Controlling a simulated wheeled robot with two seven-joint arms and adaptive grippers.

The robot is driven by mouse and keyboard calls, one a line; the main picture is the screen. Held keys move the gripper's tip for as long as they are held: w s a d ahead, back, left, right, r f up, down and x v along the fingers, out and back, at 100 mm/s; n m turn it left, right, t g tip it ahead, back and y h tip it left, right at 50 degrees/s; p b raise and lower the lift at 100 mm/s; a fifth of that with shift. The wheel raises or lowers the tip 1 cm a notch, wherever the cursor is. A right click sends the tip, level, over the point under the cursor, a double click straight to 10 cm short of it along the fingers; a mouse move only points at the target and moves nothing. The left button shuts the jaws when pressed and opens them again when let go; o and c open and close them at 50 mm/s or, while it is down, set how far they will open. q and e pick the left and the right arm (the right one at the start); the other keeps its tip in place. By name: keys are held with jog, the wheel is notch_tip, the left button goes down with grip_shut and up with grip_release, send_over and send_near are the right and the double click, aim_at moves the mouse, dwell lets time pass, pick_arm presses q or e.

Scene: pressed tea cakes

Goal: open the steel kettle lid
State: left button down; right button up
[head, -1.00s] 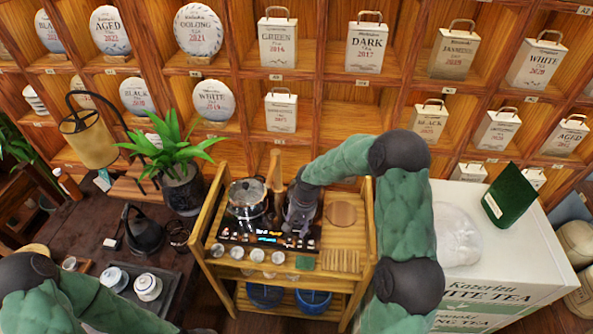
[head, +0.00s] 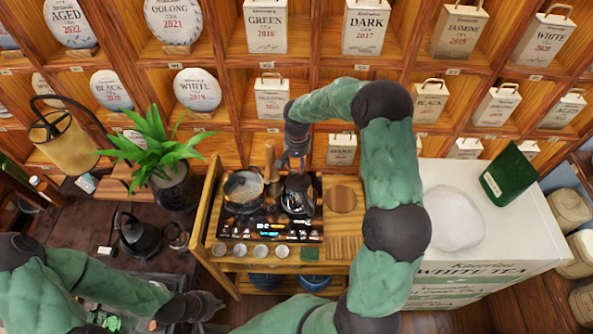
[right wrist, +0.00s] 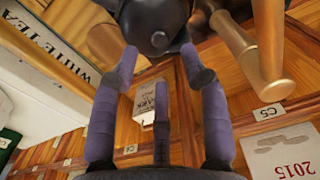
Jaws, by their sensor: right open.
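In the right wrist view a dark round body with a small knob (right wrist: 160,39), seemingly the kettle's lid, lies just beyond the fingertips. My right gripper (right wrist: 160,62) is open there, with nothing between the fingers. My left gripper (head: 207,305) is low at the front left, away from the hob; its fingers are unclear.
A steel-rimmed pot (head: 243,190) stands left of the kettle. A wooden upright piece (head: 270,165) is close behind and between them. Several small cups (head: 260,251) line the cart's front. A plant (head: 165,150) and a black kettle (head: 140,237) are left. Shelves rise behind.

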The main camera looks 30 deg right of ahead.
aim_at(297, 175)
notch_tip(297, 175, down, 6)
jog(key=shift+r, duration=0.15)
dwell(0.3)
grip_shut()
